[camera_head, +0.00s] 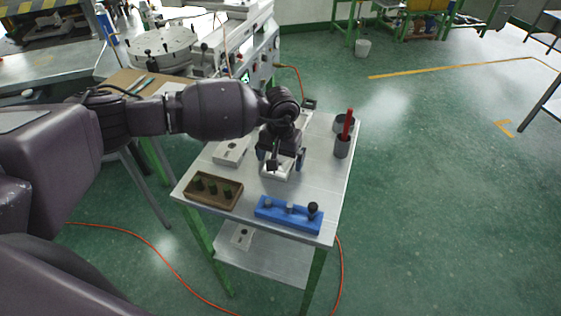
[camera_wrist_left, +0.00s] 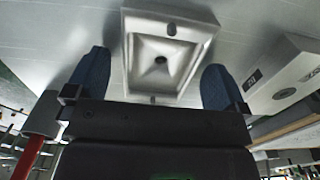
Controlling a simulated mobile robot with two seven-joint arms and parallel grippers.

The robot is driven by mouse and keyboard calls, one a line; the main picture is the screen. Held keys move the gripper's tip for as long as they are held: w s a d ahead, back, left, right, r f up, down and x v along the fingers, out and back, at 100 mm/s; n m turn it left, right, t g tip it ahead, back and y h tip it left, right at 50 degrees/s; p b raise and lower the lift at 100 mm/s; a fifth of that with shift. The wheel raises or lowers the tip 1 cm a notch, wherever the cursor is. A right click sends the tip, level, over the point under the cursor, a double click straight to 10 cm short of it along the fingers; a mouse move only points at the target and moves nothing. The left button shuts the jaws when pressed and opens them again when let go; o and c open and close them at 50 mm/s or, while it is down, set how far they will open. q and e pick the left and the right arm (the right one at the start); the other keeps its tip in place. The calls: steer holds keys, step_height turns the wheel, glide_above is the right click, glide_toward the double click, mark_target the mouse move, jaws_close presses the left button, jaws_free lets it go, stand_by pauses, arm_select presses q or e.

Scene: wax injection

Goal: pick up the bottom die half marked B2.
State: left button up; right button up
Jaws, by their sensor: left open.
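A light grey die half with a hollow, funnel-like recess (camera_wrist_left: 165,22) lies on the table below my left gripper (camera_head: 280,158). In the left wrist view it sits between the two blue fingertips of the gripper (camera_wrist_left: 155,85), which are apart with a visible gap on each side. In the head view the die half (camera_head: 277,173) is partly hidden by the gripper. No B2 mark can be read on it. A second pale block (camera_head: 230,152) lies to its left; its small dark label, in the left wrist view (camera_wrist_left: 253,77), is too small to read. My right gripper is not in view.
A brown tray (camera_head: 213,204) with several dark green pieces and a blue holder (camera_head: 289,214) with pegs stand along the table's front. Grey cups (camera_head: 342,147), one holding a red stick, stand at the right edge. Another pale block (camera_head: 241,236) lies on the lower shelf.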

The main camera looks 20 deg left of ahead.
arm_select(q)
steer(key=c, duration=1.1)
